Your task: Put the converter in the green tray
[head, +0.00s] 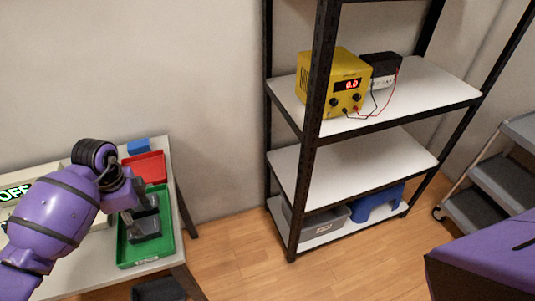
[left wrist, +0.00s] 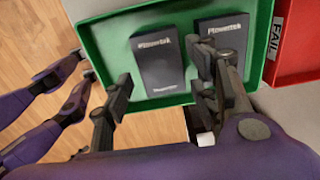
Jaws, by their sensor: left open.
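The green tray (head: 166,246) lies on the table at the left. It also fills the upper part of the left wrist view (left wrist: 97,42). Two dark grey boxes with white lettering, which look like converters, lie flat in it: one on the left (left wrist: 158,62) and one on the right (left wrist: 222,34) in the left wrist view. In the head view the nearer box (head: 146,229) shows, and the other is partly hidden by my gripper. My left gripper (left wrist: 165,88) is open over the tray, its fingers apart and nothing held between them. My right gripper is out of view.
A red tray (head: 150,166), labelled FAIL in the left wrist view, lies against the green tray. A blue object (head: 138,146) is behind it. A shelf rack with a yellow power supply (head: 335,84) stands right of the table, with open floor between.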

